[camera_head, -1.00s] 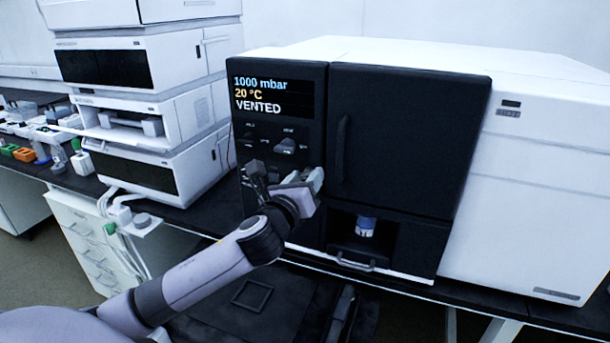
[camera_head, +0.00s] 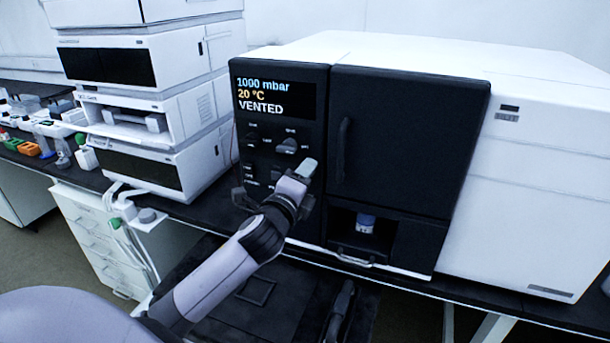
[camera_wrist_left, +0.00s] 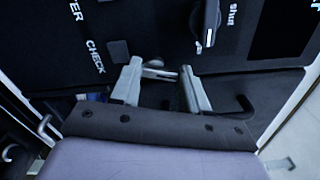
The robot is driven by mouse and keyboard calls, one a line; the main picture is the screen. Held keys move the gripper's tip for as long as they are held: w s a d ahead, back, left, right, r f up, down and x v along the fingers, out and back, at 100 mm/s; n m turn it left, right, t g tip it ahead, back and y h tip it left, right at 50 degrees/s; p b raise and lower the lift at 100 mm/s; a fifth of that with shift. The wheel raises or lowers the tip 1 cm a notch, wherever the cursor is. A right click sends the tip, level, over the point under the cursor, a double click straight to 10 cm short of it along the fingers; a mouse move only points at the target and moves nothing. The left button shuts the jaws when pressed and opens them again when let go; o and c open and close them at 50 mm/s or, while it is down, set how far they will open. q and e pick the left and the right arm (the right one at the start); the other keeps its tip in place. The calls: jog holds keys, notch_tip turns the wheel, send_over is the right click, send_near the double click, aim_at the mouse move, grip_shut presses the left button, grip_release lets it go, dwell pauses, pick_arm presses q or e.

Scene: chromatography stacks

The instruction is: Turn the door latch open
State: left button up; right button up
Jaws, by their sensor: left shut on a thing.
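The black door (camera_head: 408,145) on the front of the white instrument has a vertical handle (camera_head: 343,150) at its left edge and looks closed. A dark knob (camera_head: 287,145) on the panel left of the door has a pale bar; in the left wrist view the knob (camera_wrist_left: 208,22) has the word "shut" beside it. My left gripper (camera_head: 307,168) is at the panel, below and right of this knob and apart from it. In the left wrist view its fingers (camera_wrist_left: 161,75) are on either side of a small grey metal piece (camera_wrist_left: 160,74). Whether this piece is the latch, I cannot tell.
The panel display (camera_head: 272,98) reads 1000 mbar, 20 °C, VENTED. An open recess (camera_head: 345,238) below the door holds a small blue and white item (camera_head: 365,223). Stacked white units (camera_head: 175,65) stand at left. The bench front is black.

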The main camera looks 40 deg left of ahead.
pick_arm(q)
jog(key=shift+n, duration=1.6)
jog(key=o, duration=1.1)
jog(key=shift+c, duration=0.2)
jog(key=shift+s, duration=0.1)
jog(key=v, duration=0.7)
